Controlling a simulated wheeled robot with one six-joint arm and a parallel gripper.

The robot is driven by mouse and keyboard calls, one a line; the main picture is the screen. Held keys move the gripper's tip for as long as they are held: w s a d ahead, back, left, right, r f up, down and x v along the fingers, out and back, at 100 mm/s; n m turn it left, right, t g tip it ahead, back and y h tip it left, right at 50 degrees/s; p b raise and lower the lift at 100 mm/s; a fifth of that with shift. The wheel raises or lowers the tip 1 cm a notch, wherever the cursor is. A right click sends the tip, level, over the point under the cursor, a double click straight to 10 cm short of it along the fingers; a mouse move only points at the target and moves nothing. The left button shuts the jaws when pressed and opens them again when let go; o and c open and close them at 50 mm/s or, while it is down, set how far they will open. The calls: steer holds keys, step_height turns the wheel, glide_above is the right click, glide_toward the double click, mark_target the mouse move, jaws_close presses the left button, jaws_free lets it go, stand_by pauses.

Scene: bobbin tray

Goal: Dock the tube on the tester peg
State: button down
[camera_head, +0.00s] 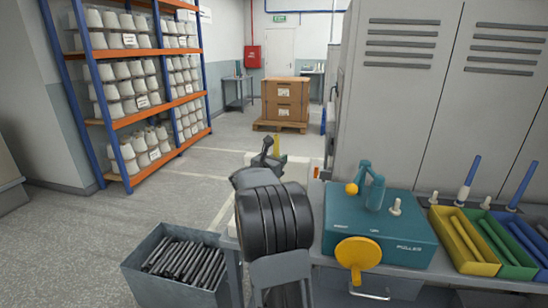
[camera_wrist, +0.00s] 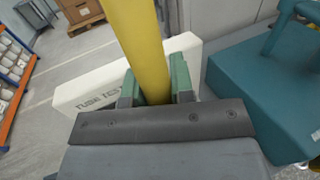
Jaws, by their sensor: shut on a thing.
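My gripper (camera_head: 269,159) is shut on a yellow tube (camera_head: 277,145), held upright left of the tester. In the wrist view the tube (camera_wrist: 140,40) stands between the green finger pads (camera_wrist: 155,86), and its lower end is hidden. The tester is a teal box (camera_head: 345,235) on the bench, with a teal bent arm, an orange ball and a yellow paddle at its front. A short white peg (camera_head: 396,207) stands bare on its top, toward the right. The tester also fills the right of the wrist view (camera_wrist: 265,95).
Yellow (camera_head: 462,250), green (camera_head: 503,255) and blue (camera_head: 530,245) bins hold tubes right of the tester. Blue tubes (camera_head: 467,176) stand behind them, beside white pegs. A grey crate of dark rods (camera_head: 150,297) is on the floor. A white lettered block (camera_wrist: 80,93) lies below my gripper.

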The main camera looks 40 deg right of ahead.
steer(key=shift+f+b, duration=0.8)
steer(key=shift+f, duration=1.8)
steer(key=shift+a+b, duration=0.15)
steer(key=shift+b, duration=1.2)
steer(key=shift+f+b, duration=0.6)
steer(key=shift+b, duration=0.15)
steer(key=c, duration=1.3)
jaws_free()
steer(key=shift+o, duration=0.2)
steer(key=s+a+b, duration=0.2)
steer(key=a+b, duration=0.3)
steer(key=a, duration=0.6)
steer(key=shift+d, duration=0.1)
